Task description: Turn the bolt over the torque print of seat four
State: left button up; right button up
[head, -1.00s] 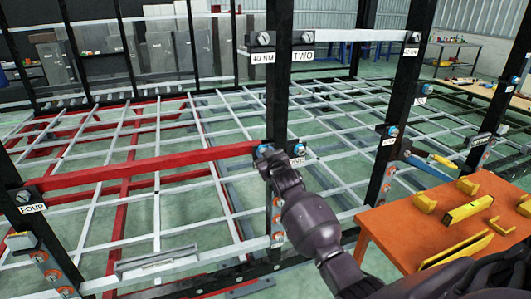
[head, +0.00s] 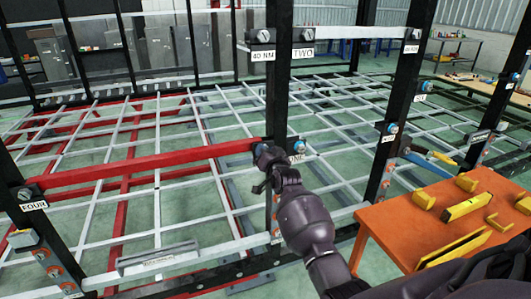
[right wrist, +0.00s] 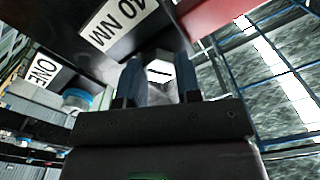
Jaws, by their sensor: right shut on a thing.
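My right gripper (head: 268,153) is at the middle black post, at the right end of the red bar (head: 150,168). In the right wrist view its two fingers (right wrist: 159,78) are shut on a pale bolt head (right wrist: 160,70), with one finger on each side. A print reading 40 NM (right wrist: 113,22) is on the dark plate beside this bolt. The FOUR print (head: 34,206) is at the far left end of the red bar, with a grey bolt (head: 25,194) above it. My left gripper is not in view.
A blue-capped bolt (right wrist: 78,100) is near the ONE print (right wrist: 42,74), close to my fingers. A TWO print (head: 303,54) is higher on the middle post. An orange table (head: 405,235) with yellow pieces stands at the right. Black posts and the lattice frame surround the arm.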

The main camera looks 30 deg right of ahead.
jog(key=shift+s+f+m, duration=0.1)
jog(key=shift+f+m, duration=0.15)
jog(key=shift+m, duration=0.15)
jog(key=o, duration=0.9)
jog(key=shift+s+r, duration=0.1)
jog(key=shift+r, duration=0.05)
jog(key=shift+r, duration=0.1)
jog(key=b+v, duration=0.1)
jog(key=v, duration=0.9)
jog(key=shift+s+a, duration=0.15)
jog(key=shift+s, duration=0.15)
